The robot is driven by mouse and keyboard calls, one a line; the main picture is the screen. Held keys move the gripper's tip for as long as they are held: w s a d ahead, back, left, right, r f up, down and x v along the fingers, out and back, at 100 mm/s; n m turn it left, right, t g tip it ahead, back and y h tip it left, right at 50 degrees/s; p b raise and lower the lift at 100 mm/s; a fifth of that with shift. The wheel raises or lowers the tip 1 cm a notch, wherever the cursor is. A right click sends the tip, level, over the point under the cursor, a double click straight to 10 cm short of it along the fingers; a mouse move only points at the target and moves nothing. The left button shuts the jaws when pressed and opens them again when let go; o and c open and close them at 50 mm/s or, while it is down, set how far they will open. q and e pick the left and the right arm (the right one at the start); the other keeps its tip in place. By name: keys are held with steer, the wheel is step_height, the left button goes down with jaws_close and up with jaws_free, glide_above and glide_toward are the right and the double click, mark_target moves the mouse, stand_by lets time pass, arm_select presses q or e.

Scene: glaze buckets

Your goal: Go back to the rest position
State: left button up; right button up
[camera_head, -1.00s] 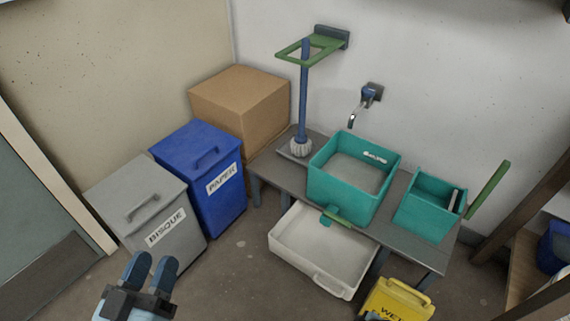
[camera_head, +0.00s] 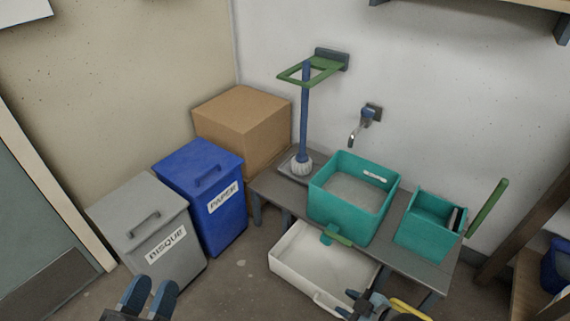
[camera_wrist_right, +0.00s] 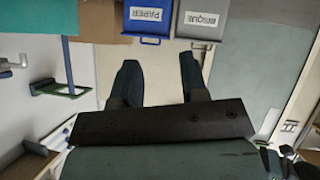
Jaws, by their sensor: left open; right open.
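My left gripper (camera_head: 149,296) is at the bottom left of the head view, in front of the grey bisque bin (camera_head: 152,228). Its two fingers are apart with nothing between them. My right gripper (camera_head: 368,302) is at the bottom, right of the middle, overlapping the front corner of the white tray (camera_head: 300,262). In the right wrist view its two fingers (camera_wrist_right: 158,82) are spread wide and empty, with the bins beyond them. Neither gripper touches a bin or bucket that I can see.
A blue paper bin (camera_head: 205,190) and a cardboard box (camera_head: 243,125) stand behind the bisque bin. A grey bench (camera_head: 272,187) holds a teal basin (camera_head: 345,212), a smaller teal bucket (camera_head: 425,228) and a brush (camera_head: 303,120). A yellow sign (camera_head: 408,309) is partly hidden.

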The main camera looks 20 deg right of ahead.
steer(key=a+r+m+t+y, duration=0.1)
steer(key=a+r+m+t, duration=0.2)
steer(key=r, duration=0.7)
steer(key=a+r+m+t+y+p, duration=0.15)
steer(key=a+r, duration=0.35)
steer(key=r, duration=0.6)
steer(key=a+r+m+t+y, duration=0.1)
steer(key=a+r+m+t, duration=0.3)
steer(key=r, duration=0.6)
arm_select(q)
steer(key=s+a+r+g+y+p, duration=0.4)
steer(key=a+r+g+y+p, duration=0.1)
steer(key=p, duration=2.9)
steer(key=shift+a+r+g+p, duration=0.4)
steer(key=shift+a+r+g, duration=0.35)
steer(key=shift+a, duration=0.45)
arm_select(e)
steer(key=s+d+r+n+g+h, duration=0.2)
steer(key=s+d+r+g+h, duration=0.3)
steer(key=d+g, duration=0.2)
steer(key=shift+h, duration=0.35)
